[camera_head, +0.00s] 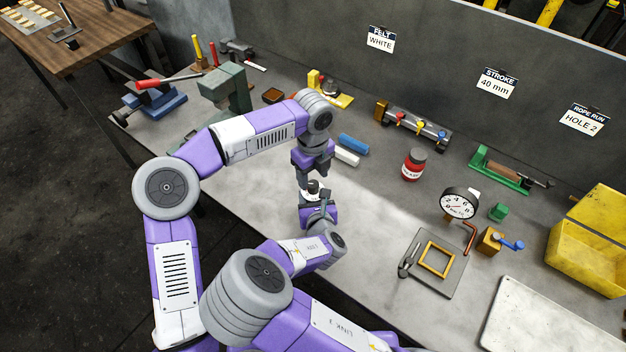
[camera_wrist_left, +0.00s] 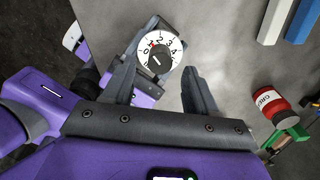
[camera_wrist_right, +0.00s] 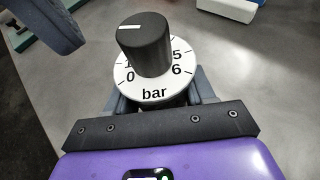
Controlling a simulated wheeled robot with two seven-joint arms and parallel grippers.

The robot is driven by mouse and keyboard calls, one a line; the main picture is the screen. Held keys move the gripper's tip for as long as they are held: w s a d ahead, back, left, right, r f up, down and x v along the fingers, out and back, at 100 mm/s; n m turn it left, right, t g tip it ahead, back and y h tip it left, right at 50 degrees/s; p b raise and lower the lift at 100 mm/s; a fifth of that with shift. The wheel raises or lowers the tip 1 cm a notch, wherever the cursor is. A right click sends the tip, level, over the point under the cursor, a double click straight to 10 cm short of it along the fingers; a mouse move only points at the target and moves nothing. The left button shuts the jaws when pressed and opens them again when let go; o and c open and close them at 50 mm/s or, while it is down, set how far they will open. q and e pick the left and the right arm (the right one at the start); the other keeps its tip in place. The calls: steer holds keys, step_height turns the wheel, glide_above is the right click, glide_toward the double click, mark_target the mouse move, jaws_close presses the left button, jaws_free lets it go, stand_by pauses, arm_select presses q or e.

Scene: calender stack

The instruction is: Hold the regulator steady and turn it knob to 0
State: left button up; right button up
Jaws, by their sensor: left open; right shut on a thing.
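The regulator (camera_head: 313,187) is small, with a black knob (camera_wrist_right: 143,45) over a white dial marked "bar" (camera_wrist_right: 154,93). My right gripper (camera_wrist_right: 160,100) is shut on its body below the dial and holds it upright above the bench. In the left wrist view the dial (camera_wrist_left: 176,46) shows numbers and a red mark near its upper left. The knob (camera_wrist_left: 155,61) carries a white line. My left gripper (camera_wrist_left: 163,60) is open, pointing down above the knob, with a finger on either side in view. I cannot tell whether they touch it. The lower regulator body is mostly hidden.
A blue block (camera_head: 353,143) and a white block (camera_head: 345,157) lie behind the grippers. A red jar (camera_head: 414,164) and a round gauge (camera_head: 459,203) stand to the right. A green press (camera_head: 228,88) stands at the left.

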mark_target(313, 187)
arm_select(q)
steer(key=shift+f, duration=1.45)
steer(key=shift+c, duration=0.3)
steer(key=c, duration=1)
steer(key=shift+n, duration=0.3)
steer(key=n, duration=0.3)
steer(key=shift+n, duration=2)
